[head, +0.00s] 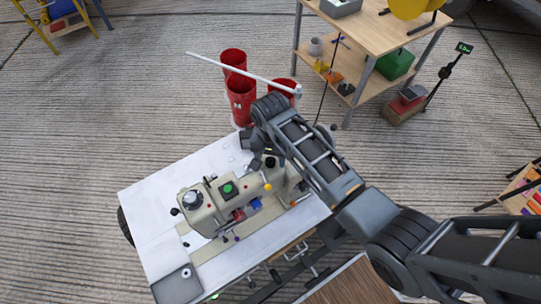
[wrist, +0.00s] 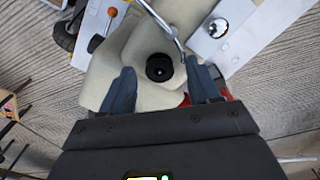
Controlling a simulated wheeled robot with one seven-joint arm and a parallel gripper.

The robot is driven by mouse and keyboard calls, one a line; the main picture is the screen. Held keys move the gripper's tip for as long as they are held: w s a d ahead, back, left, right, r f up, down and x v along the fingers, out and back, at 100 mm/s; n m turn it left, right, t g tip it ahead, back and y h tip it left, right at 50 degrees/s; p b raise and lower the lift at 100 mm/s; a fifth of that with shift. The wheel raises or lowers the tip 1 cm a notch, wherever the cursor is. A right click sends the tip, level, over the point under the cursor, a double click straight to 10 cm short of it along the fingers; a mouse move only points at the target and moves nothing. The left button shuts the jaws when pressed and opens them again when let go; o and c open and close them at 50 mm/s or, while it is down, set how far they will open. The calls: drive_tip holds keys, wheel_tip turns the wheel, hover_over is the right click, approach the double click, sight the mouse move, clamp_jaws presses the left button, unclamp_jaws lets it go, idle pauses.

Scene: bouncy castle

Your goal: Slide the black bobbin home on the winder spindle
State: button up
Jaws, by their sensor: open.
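The cream sewing machine (head: 208,211) stands on a white table. In the wrist view, its cream body (wrist: 120,70) fills the middle. A round black part with a dark centre, which looks like the black bobbin (wrist: 159,67), sits on that body. The spindle is not clearly visible, and I cannot tell how far down the bobbin sits. My gripper (wrist: 160,76) is open, with one finger on each side of the bobbin and a gap to both. In the head view, my gripper (head: 262,146) is over the machine's far right end, partly hidden by my arm.
A bent metal lever (wrist: 165,22) passes just above the bobbin in the wrist view, close to the right finger. An orange knob (wrist: 112,12) is at upper left. Red containers (head: 240,95) stand behind the white table (head: 150,205). A wooden shelf unit (head: 372,35) is at the back right.

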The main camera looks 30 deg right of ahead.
drive_tip(key=shift+r, duration=3.9)
drive_tip(key=s+a+f+n+t+y, duration=0.1)
drive_tip(key=s+a+f+t, duration=0.15)
drive_tip(key=s, duration=0.25)
drive_tip(key=s+a+f+n+t, duration=0.1)
drive_tip(key=s+a+f, duration=0.2)
drive_tip(key=s, duration=0.1)
drive_tip(key=s+r+n+t+b, duration=0.15)
drive_tip(key=s+t, duration=0.25)
drive_tip(key=s, duration=0.5)
drive_tip(key=s+d+r+n+t, duration=0.2)
drive_tip(key=s+r, duration=0.6)
drive_tip(key=r, duration=0.4)
drive_tip(key=s+d+r+n+t+h, duration=0.1)
drive_tip(key=s+d+r+n+t, duration=0.2)
drive_tip(key=s+r+t, duration=0.2)
wheel_tip(320, 180, up, 7)
drive_tip(key=s, duration=0.3)
drive_tip(key=shift+d, duration=0.2)
